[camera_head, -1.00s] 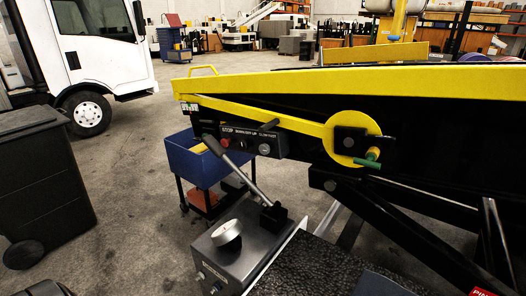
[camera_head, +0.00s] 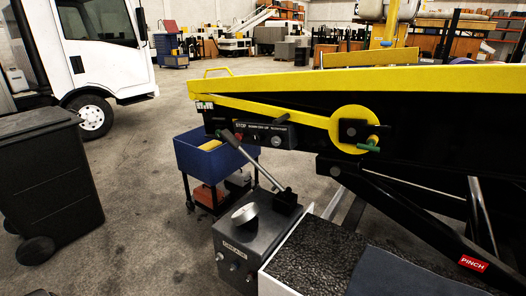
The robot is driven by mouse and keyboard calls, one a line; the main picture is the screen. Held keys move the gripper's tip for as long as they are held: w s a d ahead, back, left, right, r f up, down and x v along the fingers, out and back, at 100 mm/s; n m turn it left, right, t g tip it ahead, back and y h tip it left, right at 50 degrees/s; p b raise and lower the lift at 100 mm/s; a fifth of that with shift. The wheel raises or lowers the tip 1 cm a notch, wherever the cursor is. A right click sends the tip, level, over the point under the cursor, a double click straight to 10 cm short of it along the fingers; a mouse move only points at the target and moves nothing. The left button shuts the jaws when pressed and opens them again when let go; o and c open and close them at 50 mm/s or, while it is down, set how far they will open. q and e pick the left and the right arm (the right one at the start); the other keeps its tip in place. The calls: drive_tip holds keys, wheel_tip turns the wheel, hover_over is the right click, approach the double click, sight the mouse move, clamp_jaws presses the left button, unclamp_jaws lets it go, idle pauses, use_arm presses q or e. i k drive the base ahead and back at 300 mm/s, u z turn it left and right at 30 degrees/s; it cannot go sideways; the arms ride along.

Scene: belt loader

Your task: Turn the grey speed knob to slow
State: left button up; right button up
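A grey round knob (camera_head: 245,213) with a pale, tilted face sits on top of a dark control box (camera_head: 248,243) at the lower middle. The box has a small label and several small round fittings on its front. A lever with a grey shaft and black grip (camera_head: 237,148) rises from a black base beside the knob and leans left. A smaller round grey fitting (camera_head: 277,141) is on the side panel (camera_head: 262,133) of the belt loader, near a red button. I cannot tell any slow mark on the knob. Neither of my grippers shows, and nothing touches the knob.
The belt loader (camera_head: 400,80) with its yellow rail fills the right. A blue cart (camera_head: 205,160) stands behind the box. A black bin (camera_head: 50,180) and white truck (camera_head: 108,50) are at left. A dark textured step (camera_head: 315,258) adjoins the box. Bare floor lies between bin and box.

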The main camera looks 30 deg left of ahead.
sight(275, 140)
drive_tip(key=u, duration=1.1)
drive_tip(key=i, duration=0.6)
drive_tip(key=z, duration=1)
